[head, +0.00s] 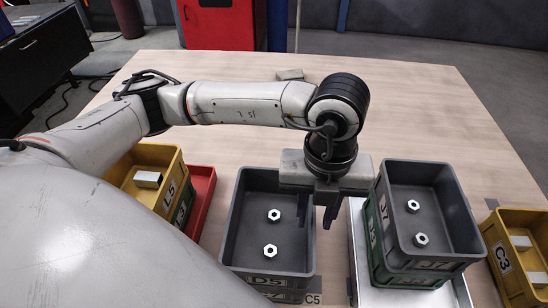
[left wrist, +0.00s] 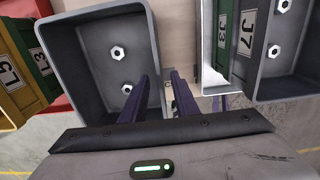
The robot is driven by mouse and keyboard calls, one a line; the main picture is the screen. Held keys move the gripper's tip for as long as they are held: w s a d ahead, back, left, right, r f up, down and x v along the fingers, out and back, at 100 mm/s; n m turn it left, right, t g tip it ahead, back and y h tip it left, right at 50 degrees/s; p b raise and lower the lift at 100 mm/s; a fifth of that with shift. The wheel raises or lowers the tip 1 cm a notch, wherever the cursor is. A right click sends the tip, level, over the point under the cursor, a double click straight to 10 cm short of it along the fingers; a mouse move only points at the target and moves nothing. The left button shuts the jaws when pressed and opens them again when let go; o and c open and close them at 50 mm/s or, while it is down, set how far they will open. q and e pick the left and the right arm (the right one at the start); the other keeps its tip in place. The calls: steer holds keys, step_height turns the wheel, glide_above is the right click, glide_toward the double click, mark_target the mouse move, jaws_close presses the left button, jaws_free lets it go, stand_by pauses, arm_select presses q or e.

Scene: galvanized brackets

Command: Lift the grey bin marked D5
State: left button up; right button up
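My right gripper is not shown.
A grey bin marked J7 (head: 430,264) with two nuts sits on a green bin (head: 376,255) in a metal tray (head: 410,298), close to my gripper's right. Yellow bins L5 (head: 168,190) and C3 (head: 508,265) flank them. The far table is mostly clear, with a small grey block (head: 290,75).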

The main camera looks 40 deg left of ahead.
mark_target(311, 229)
arm_select(q)
step_height(311, 229, down, 6)
steer(key=shift+w+a+r+p, duration=0.1)
steer(key=shift+w+r+p, duration=0.1)
steer(key=shift+p, duration=0.15)
jaws_close()
